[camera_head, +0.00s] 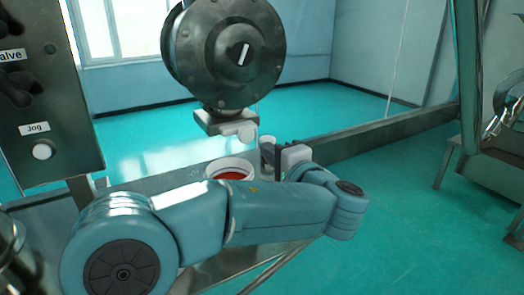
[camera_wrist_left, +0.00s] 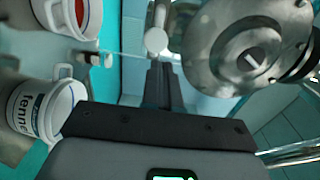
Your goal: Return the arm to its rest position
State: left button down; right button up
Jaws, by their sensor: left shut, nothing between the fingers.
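My left arm comes in from the left and bends across the front of the head view. Its gripper (camera_head: 268,155) is shut and empty, just right of a white container with red contents (camera_head: 230,168). In the left wrist view the closed fingers (camera_wrist_left: 162,80) point forward with nothing between them. The red-filled container also shows there at the top left (camera_wrist_left: 92,22), and a white cup with dark lettering (camera_wrist_left: 50,112) stands at the left, close to the gripper. My right gripper is in neither view.
A large round metal housing (camera_head: 228,52) with a spout hangs above and behind the containers. A control panel with a Jog button (camera_head: 42,151) stands at the left. Metal equipment (camera_head: 492,165) stands at the far right. Open turquoise floor (camera_head: 395,215) lies between.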

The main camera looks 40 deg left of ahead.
pick_arm(q)
jog(key=b+v, duration=0.1)
jog(key=v, duration=0.4)
jog(key=d+f+m+g+h, duration=0.2)
jog(key=f+m+h, duration=0.15)
jog(key=f, duration=1.15)
jog(key=d+f+m+g+h, duration=0.2)
jog(key=f+h, duration=0.3)
jog(key=f, duration=1)
jog(key=s+d+f+n+g+h, duration=0.1)
jog(key=s+d+f+n+h, duration=0.2)
jog(key=s+f, duration=0.3)
jog(key=s+d+f+n+g+h, duration=0.1)
jog(key=s+d+f+n+h, duration=0.3)
jog(key=s+f, duration=0.3)
jog(key=s+d+f+n+h, duration=0.4)
jog(key=s+d+f+n, duration=0.1)
jog(key=f, duration=0.8)
jog(key=shift+s+f+g, duration=0.25)
jog(key=shift+s+g, duration=0.15)
jog(key=shift+s, duration=0.5)
jog(key=shift+h, duration=0.25)
